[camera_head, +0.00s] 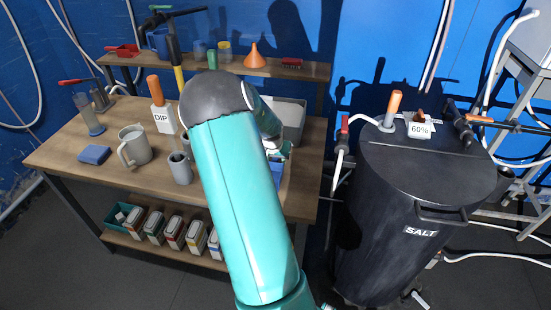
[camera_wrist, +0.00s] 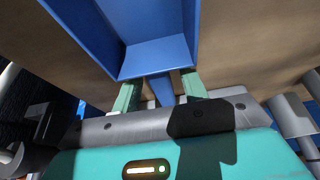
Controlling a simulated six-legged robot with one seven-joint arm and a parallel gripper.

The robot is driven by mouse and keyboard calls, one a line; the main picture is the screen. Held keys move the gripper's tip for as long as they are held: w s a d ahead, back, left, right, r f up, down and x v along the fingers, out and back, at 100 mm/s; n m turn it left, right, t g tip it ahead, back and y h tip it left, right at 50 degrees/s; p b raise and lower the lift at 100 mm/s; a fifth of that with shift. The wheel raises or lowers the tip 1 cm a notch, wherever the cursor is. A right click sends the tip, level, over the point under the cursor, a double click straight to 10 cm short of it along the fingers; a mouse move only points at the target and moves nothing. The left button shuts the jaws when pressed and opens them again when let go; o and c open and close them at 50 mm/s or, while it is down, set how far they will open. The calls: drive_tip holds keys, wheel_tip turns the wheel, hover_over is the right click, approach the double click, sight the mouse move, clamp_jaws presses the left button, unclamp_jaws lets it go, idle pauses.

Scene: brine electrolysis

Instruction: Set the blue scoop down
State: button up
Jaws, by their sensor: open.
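The blue scoop (camera_wrist: 157,55) is at the top middle of the wrist view, over the wooden tabletop (camera_wrist: 240,50). Its handle (camera_wrist: 160,88) points toward my gripper. My gripper (camera_wrist: 160,92) is open, with one green finger on each side of the handle. I cannot tell whether a finger touches it. In the head view, a strip of blue (camera_head: 277,172) that looks like the scoop shows at the workbench's right end, mostly hidden behind my teal arm.
A grey bin (camera_head: 291,112) stands behind my arm. A black SALT tank (camera_head: 410,200) stands right of the bench. A shelf (camera_head: 140,61) runs along the back.

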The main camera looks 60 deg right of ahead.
drive_tip(key=shift+r, duration=0.15)
drive_tip(key=v, duration=1.2)
drive_tip(key=w+a+r+n+t+y, duration=0.15)
drive_tip(key=a+r, duration=0.25)
drive_tip(key=a, duration=0.5)
drive_tip(key=w+a+r+n+t+y, duration=0.1)
drive_tip(key=a+r+n, duration=0.2)
drive_tip(key=a, duration=0.6)
drive_tip(key=w+a+r+n+t+y, duration=0.15)
drive_tip(key=a+r, duration=0.25)
drive_tip(key=a, duration=0.5)
drive_tip(key=s+a+r+n, duration=0.2)
drive_tip(key=s+a+n, duration=0.1)
drive_tip(key=s+a, duration=0.3)
drive_tip(key=s+a+r+n, duration=0.2)
drive_tip(key=s+a+n, duration=0.2)
drive_tip(key=a, duration=0.7)
drive_tip(key=s, duration=0.2)
drive_tip(key=shift+s+r, duration=0.35)
drive_tip(key=shift+s, duration=0.05)
